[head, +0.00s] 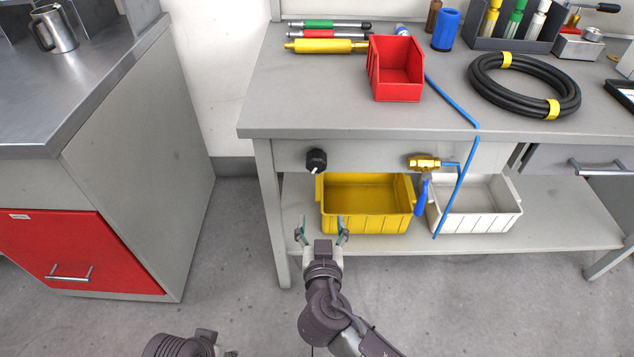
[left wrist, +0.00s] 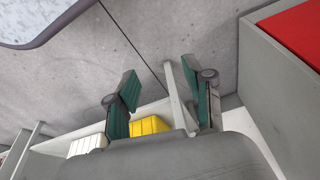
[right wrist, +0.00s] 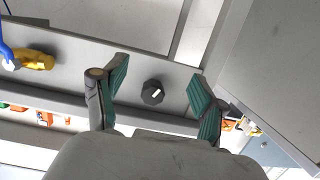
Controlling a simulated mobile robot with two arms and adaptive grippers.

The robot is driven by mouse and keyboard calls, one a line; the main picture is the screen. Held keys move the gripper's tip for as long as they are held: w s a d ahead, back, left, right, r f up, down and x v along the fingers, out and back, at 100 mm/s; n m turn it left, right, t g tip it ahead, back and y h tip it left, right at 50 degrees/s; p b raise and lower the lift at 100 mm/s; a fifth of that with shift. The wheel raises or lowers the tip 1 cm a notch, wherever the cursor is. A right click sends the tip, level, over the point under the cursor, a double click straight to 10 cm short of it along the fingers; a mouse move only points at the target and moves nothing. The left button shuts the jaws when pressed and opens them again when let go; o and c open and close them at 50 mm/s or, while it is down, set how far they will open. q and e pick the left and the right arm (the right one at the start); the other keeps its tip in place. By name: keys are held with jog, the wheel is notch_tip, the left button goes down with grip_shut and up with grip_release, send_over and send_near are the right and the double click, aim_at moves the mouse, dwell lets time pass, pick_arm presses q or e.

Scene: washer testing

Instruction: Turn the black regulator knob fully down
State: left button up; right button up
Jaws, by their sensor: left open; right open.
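The black regulator knob (head: 316,161) sits on the grey front panel below the bench top; its white pointer mark is at its lower side. In the right wrist view the knob (right wrist: 152,92) shows between my open fingers, farther off and untouched. My right gripper (head: 321,228) is open and empty, in front of and below the knob; its fingers also show in the right wrist view (right wrist: 158,80). My left gripper (left wrist: 163,92) is open and empty in the left wrist view. In the head view, only a dark part of the left arm shows at the bottom edge.
A brass valve (head: 424,162) with a blue handle and blue hose is right of the knob. A yellow bin (head: 367,222) and a white bin (head: 475,222) stand on the shelf below. A grey cabinet with a red drawer (head: 77,252) is at left. The floor between is clear.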

jog(key=m+t+b, duration=0.1)
jog(key=m+t, duration=0.1)
send_near(316, 168)
jog(key=w, duration=1)
jog(key=shift+w+f, duration=0.1)
jog(key=shift+w, duration=0.65)
pick_arm(q)
jog(key=v, duration=0.4)
jog(key=shift+s+a+r, duration=0.2)
jog(key=shift+a+r, duration=0.1)
pick_arm(e)
jog(key=c, duration=1.1)
pick_arm(q)
jog(key=shift+f, duration=0.2)
pick_arm(e)
jog(key=shift+c, duration=0.2)
pick_arm(q)
jog(key=shift+b, duration=0.4)
pick_arm(e)
jog(key=shift+f, duration=0.1)
